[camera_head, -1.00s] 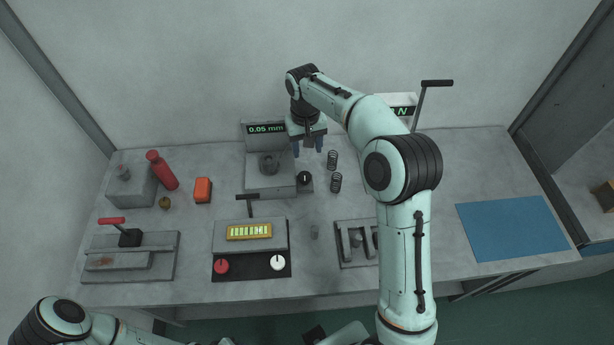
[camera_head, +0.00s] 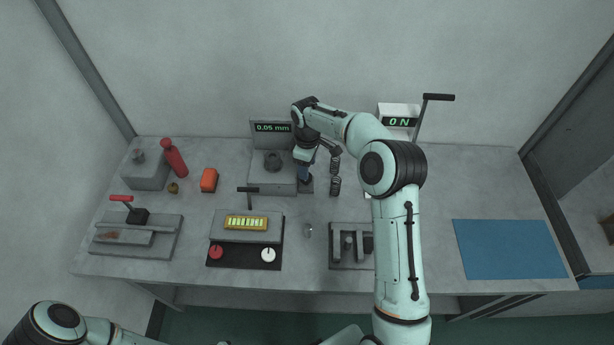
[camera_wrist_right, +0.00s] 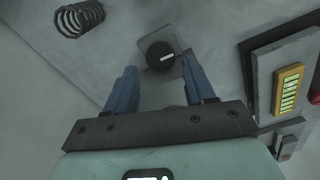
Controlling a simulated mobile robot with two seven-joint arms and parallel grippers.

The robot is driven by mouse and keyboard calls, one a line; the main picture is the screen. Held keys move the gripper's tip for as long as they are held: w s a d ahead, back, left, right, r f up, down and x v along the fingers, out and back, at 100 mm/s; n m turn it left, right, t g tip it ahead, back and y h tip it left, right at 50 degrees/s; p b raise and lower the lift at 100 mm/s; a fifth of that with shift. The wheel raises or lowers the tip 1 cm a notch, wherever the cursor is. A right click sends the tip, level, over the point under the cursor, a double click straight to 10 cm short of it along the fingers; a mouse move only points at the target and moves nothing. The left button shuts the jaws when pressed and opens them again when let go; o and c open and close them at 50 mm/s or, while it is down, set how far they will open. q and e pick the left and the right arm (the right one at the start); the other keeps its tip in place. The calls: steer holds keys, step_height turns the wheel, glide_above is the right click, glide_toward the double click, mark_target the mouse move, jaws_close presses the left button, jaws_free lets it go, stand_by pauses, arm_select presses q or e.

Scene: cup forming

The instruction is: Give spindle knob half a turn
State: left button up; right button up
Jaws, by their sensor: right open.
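The spindle knob (camera_wrist_right: 160,57) is round and black with a white mark, on a small grey plate in the right wrist view. In the head view it sits at the right foot of the grey gauge (camera_head: 268,185) reading 0.05 mm, mostly hidden by my right gripper (camera_head: 304,174). That gripper's blue fingers are open and empty. In the right wrist view the knob shows between and beyond the fingertips (camera_wrist_right: 160,76), apart from both. My left gripper is out of view.
A blue mat (camera_head: 508,249) lies at far right.

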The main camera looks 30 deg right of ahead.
step_height(320, 180, down, 6)
steer(key=shift+r, duration=0.25)
steer(key=c, duration=0.8)
steer(key=shift+r+n, duration=0.15)
steer(key=shift+n, duration=0.25)
steer(key=shift+n+p, duration=0.3)
steer(key=shift+w, duration=0.1)
